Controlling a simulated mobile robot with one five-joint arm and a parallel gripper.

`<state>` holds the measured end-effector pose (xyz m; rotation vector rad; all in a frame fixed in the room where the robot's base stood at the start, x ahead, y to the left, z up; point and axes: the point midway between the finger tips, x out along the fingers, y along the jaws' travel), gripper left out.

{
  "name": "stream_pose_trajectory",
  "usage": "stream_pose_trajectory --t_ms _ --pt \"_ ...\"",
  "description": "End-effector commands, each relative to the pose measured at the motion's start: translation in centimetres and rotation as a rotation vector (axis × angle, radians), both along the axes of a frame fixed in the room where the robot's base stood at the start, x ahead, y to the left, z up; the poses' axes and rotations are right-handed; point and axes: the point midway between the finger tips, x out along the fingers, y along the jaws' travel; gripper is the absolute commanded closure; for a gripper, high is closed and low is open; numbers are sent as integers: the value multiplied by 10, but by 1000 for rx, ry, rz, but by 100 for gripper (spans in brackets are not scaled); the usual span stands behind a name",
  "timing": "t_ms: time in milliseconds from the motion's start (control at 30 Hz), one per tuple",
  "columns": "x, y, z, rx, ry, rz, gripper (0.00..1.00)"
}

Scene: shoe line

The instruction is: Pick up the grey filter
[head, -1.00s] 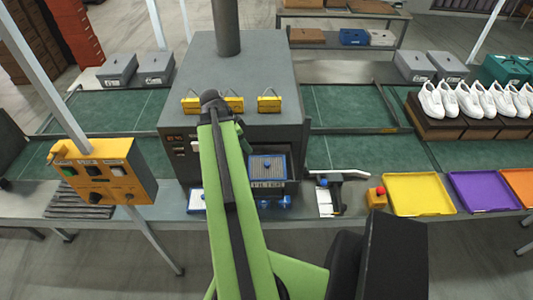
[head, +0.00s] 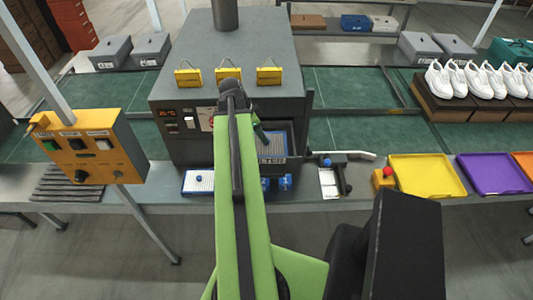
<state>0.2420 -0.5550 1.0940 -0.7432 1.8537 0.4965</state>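A blue-framed filter with a grey face (head: 273,143) sits in the opening at the front of the dark grey machine (head: 170,92). My green arm covers its left part. A second blue-framed filter, with a paler, whitish face (head: 200,184), lies on the bench in front of the machine, left of my arm. My arm reaches forward over the bench to the machine front. A dark green part at the arm's end (head: 260,134) shows beside the grey-faced filter. My gripper's fingertips are hidden, and I cannot tell whether they touch the filter.
Blue knobs or clamps (head: 284,182) are at the bench front below the opening. A small white card holder with a lever (head: 331,180) stands to the right, then a red button on a yellow box (head: 384,177) and a yellow tray (head: 428,177). An orange control panel (head: 90,147) is at left.

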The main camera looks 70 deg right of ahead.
Motion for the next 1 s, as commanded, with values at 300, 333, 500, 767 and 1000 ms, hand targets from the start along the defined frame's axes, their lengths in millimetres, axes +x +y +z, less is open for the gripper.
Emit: stream_pose_trajectory --t_ms 300,333,500,767,1000 --pt "-12 -13 -33 0 0 -2 50" --pt "-13 -14 -38 0 0 -1 50" --pt "-17 -18 -47 1 -1 0 50" --pt "-17 -17 -44 0 0 1 64" --pt "-17 -17 -44 0 0 1 95"
